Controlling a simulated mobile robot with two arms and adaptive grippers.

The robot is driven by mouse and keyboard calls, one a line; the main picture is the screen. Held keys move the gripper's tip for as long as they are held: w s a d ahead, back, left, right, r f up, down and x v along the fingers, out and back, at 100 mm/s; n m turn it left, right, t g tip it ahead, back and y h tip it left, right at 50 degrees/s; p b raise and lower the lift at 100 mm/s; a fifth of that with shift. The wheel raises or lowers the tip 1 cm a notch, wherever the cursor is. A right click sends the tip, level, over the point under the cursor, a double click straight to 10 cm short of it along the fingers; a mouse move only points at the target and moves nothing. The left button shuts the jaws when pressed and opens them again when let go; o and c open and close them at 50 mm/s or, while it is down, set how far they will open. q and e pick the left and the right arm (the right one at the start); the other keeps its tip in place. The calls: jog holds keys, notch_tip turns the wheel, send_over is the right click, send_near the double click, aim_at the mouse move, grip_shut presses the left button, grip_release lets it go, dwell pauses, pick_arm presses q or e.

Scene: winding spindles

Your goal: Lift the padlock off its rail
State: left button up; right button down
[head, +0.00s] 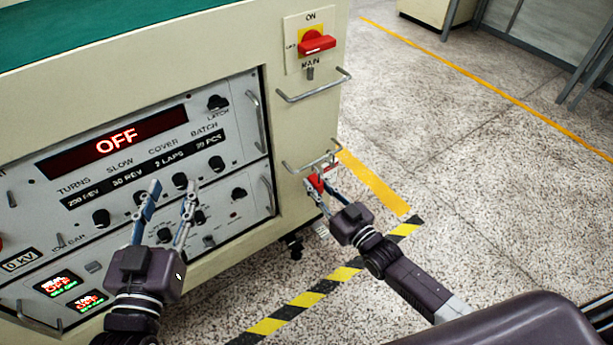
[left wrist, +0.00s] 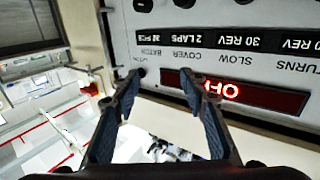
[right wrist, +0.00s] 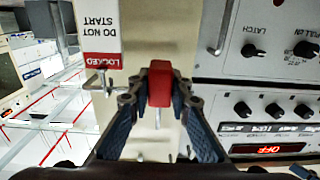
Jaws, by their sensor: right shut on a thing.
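The red padlock (head: 314,183) is at the lower rail (head: 312,161) on the cabinet's cream end post. My right gripper (head: 319,187) is shut on it. In the right wrist view the padlock's red body (right wrist: 160,84) sits between both fingertips, and a "LOCKED DO NOT START" tag (right wrist: 101,32) shows beside it. Whether the shackle is still around the rail is hard to tell, as the fingers and body cover much of it. My left gripper (head: 171,193) is open and empty in front of the control panel; the left wrist view shows nothing between its fingers (left wrist: 160,80).
Above the lower rail are an empty upper rail (head: 314,88) and a red main switch (head: 316,43) on a yellow plate. The control panel (head: 232,140) carries knobs, an "OFF" display (head: 117,141) and side handles. Open speckled floor (head: 460,170) lies to the right.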

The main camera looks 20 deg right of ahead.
jog(key=shift+s+d+p, duration=0.25)
jog(key=shift+s+p, duration=0.05)
jog(key=shift+s, duration=0.3)
jog(key=shift+s+d+r+p, duration=0.15)
jog(key=shift+s+p, duration=0.15)
jog(key=shift+s, duration=0.25)
pick_arm(q)
notch_tip(320, 180, down, 8)
jog(key=s+a+g+y, duration=0.1)
jog(key=s+g, duration=0.1)
jog(key=g, duration=0.2)
jog(key=shift+s+a, duration=0.2)
jog(key=shift+a, duration=0.1)
pick_arm(e)
jog(key=shift+s+d, duration=0.1)
jog(key=shift+s, duration=0.1)
